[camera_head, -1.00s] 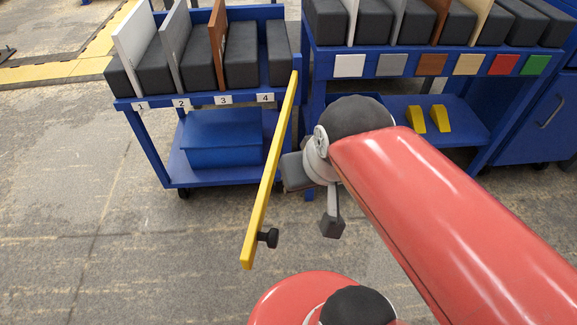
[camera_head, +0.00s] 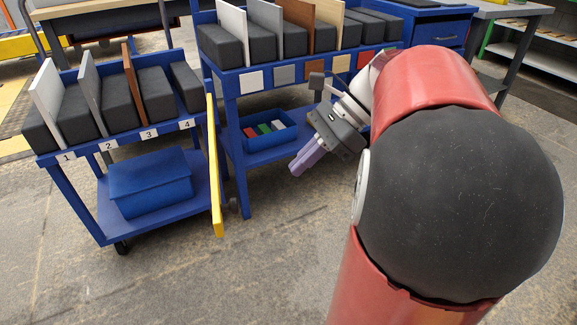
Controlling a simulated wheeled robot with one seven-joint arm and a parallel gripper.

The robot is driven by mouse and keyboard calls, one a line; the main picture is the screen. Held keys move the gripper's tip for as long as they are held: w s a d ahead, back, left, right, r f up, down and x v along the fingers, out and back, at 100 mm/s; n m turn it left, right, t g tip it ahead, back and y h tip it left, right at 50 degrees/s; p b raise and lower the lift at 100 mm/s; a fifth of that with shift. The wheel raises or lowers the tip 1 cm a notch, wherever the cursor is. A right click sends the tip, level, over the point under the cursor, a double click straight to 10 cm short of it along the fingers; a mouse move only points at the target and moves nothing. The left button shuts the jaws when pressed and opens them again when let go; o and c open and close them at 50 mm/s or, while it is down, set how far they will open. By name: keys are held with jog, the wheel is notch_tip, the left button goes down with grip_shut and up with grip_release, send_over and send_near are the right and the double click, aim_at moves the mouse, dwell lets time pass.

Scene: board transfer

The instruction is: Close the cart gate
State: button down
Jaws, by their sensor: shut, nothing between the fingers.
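The cart gate (camera_head: 214,170) is a yellow bar at the right front corner of the blue cart (camera_head: 172,216). It sticks out from the corner toward the camera, so it stands open, not across the cart's front. Its black knob is not clearly visible. My gripper (camera_head: 297,168), with purple fingers, is to the right of the gate, apart from it, in front of the second blue rack. It points down and left; its fingers are together with nothing between them.
The cart holds white, grey and brown boards between black blocks, above labels 1 to 4, with a blue box (camera_head: 150,185) below. The blue rack (camera_head: 228,100) stands close on the right, with boards, colour squares and a small bin (camera_head: 268,130). Floor in front is clear.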

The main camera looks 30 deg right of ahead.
jog(key=w+a+f+b, duration=0.1)
jog(key=a+f, duration=0.4)
jog(key=a, duration=0.4)
jog(key=shift+w+a+f+b, duration=0.15)
jog(key=shift+w+f+b, duration=0.1)
jog(key=shift+w+b, duration=0.15)
jog(key=shift+a, duration=0.1)
